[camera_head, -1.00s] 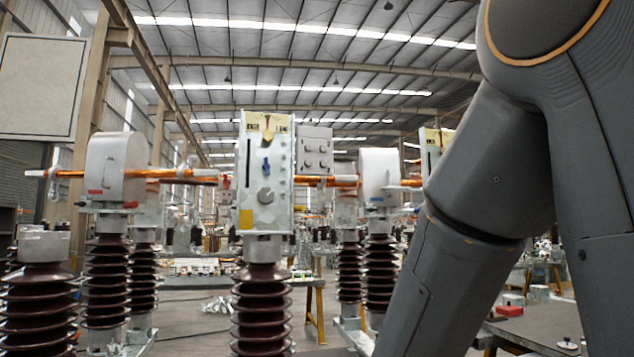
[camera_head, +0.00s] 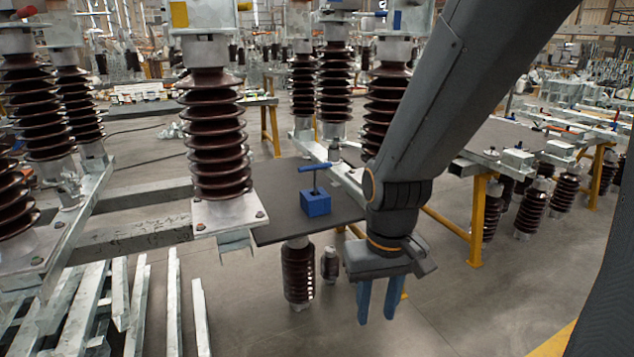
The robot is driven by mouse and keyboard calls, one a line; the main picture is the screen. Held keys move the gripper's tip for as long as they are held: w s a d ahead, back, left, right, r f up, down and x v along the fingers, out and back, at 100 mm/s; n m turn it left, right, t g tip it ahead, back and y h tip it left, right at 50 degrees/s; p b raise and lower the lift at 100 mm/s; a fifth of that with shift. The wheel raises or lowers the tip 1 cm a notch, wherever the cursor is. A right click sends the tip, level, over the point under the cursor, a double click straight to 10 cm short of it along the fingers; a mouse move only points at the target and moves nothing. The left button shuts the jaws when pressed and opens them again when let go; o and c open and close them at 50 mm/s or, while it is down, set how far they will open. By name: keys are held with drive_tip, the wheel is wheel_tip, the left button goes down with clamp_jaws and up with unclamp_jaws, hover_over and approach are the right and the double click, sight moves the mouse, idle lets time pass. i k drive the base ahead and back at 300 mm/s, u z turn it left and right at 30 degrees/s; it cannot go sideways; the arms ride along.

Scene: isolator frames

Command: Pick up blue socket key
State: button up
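The blue socket key (camera_head: 316,167) has a T-shaped handle. It stands upright with its dark shaft going down into a blue block (camera_head: 316,204); the lower end of the shaft is hidden in the block. The block rests on a dark grey flat plate (camera_head: 275,232). My gripper (camera_head: 377,318) hangs to the right of the plate and nearer to the camera, apart from the key. Its two blue fingers point down with a gap between them and nothing in the gap.
A brown ribbed insulator column (camera_head: 212,135) stands left of the plate, on a steel frame. Long steel bars (camera_head: 174,300) lie at the lower left. A workbench with yellow legs (camera_head: 476,225) stands at the right. Bare floor (camera_head: 470,310) shows at the lower right.

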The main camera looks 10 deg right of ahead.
sight(314, 168)
drive_tip(key=z, duration=0.1)
drive_tip(key=k, duration=0.4)
drive_tip(key=z, duration=1.35)
drive_tip(key=i, duration=1.5)
drive_tip(key=u, duration=1.65)
drive_tip(key=i, duration=1)
drive_tip(key=u, duration=0.25)
